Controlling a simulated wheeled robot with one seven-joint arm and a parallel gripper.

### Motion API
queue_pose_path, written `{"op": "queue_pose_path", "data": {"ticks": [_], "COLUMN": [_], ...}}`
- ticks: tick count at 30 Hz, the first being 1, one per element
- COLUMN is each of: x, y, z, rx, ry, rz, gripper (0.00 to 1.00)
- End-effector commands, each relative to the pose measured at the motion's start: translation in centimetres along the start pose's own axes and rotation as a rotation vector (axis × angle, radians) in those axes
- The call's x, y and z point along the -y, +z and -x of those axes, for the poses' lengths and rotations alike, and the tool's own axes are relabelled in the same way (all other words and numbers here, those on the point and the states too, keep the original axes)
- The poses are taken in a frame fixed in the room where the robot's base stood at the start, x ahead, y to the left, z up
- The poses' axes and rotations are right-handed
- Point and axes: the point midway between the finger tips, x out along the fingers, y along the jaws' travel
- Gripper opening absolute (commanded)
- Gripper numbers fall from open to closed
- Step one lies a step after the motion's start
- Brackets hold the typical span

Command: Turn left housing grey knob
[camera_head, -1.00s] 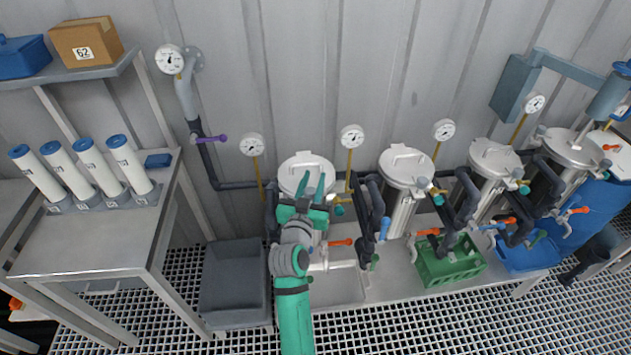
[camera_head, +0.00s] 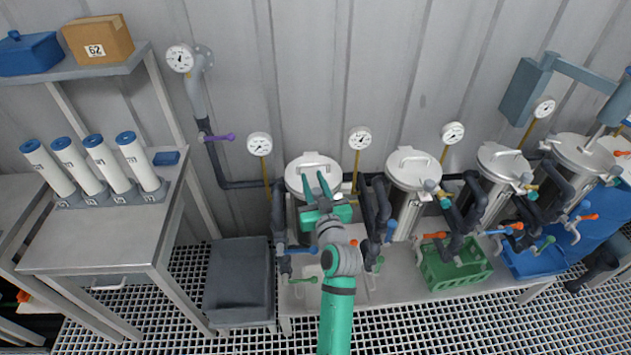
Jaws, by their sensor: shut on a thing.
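The left housing (camera_head: 298,183) is the leftmost steel vessel, with a round handled lid, in the middle of the head view. My gripper (camera_head: 318,184) is over the front of this lid, its teal fingers pointing away toward the wall. It is shut on a small part at the housing's top, taken to be the grey knob. The knob is hidden behind the fingers and wrist, so its turn angle cannot be told.
A pressure gauge (camera_head: 360,139) on a yellow stem and dark pipes (camera_head: 377,205) stand close right of the gripper. Another gauge (camera_head: 259,144) is at left. A green-handled valve (camera_head: 303,281) is below. More vessels (camera_head: 413,172) stand right. A grey bin (camera_head: 238,280) sits left.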

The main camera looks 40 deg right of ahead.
Motion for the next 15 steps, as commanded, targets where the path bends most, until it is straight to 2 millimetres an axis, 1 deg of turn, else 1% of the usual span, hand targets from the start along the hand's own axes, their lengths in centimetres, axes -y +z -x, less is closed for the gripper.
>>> {"op": "queue_pose_path", "data": {"ticks": [2, 15], "x": [-0.2, 0.8], "y": [0.0, 0.0], "z": [0.1, 0.2], "rx": [0.001, -0.001], "ry": [-0.034, -0.309], "rz": [-0.001, -0.001], "gripper": [0.04, 0.04]}}
